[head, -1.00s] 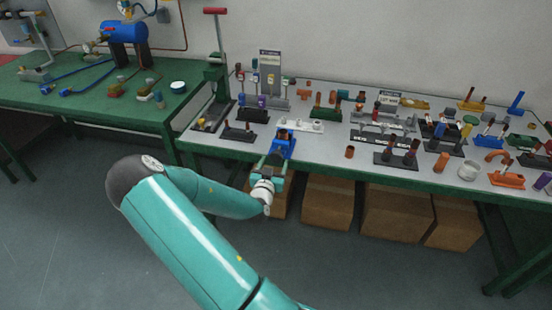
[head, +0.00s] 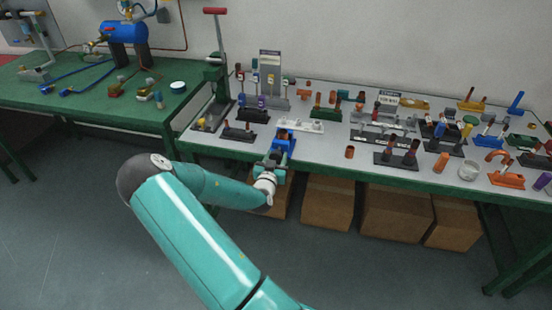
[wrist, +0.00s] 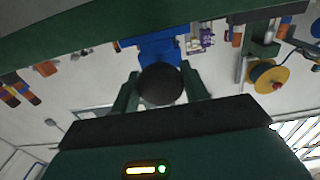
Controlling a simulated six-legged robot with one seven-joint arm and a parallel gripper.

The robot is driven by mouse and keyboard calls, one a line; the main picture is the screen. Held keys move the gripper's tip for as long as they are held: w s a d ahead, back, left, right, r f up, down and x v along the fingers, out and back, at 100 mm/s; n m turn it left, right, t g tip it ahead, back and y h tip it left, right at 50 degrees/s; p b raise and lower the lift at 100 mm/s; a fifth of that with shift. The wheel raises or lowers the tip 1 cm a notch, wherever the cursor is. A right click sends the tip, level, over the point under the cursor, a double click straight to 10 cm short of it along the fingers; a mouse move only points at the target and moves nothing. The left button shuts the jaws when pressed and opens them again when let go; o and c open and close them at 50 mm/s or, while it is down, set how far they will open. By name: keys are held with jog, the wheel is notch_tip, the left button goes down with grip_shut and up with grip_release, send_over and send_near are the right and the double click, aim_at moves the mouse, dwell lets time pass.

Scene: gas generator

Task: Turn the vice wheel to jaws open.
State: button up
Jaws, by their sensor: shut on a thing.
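The blue vice (head: 284,142) stands at the front edge of the grey bench top, and it also shows in the wrist view (wrist: 158,48). Its wheel (wrist: 161,85) is a dark round shape in front of the blue body in the wrist view. My gripper (wrist: 160,92) has its two green fingers on either side of the wheel, shut on it. In the head view my gripper (head: 274,160) is at the front of the vice, and the wheel is too small or hidden to make out there. The jaws' opening cannot be read clearly.
The grey bench (head: 322,172) holds many small fittings and racks to the right of the vice. A lever press with a red handle (head: 215,11) stands to the left. Cardboard boxes (head: 327,203) sit under the bench. The floor in front is clear.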

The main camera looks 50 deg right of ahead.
jog(key=n, duration=0.8)
jog(key=shift+s+n, duration=0.15)
jog(key=shift+n, duration=0.15)
dwell(0.6)
jog(key=o, duration=1)
jog(key=v, duration=1.3)
jog(key=shift+s+a, duration=0.15)
jog(key=shift+a, duration=0.2)
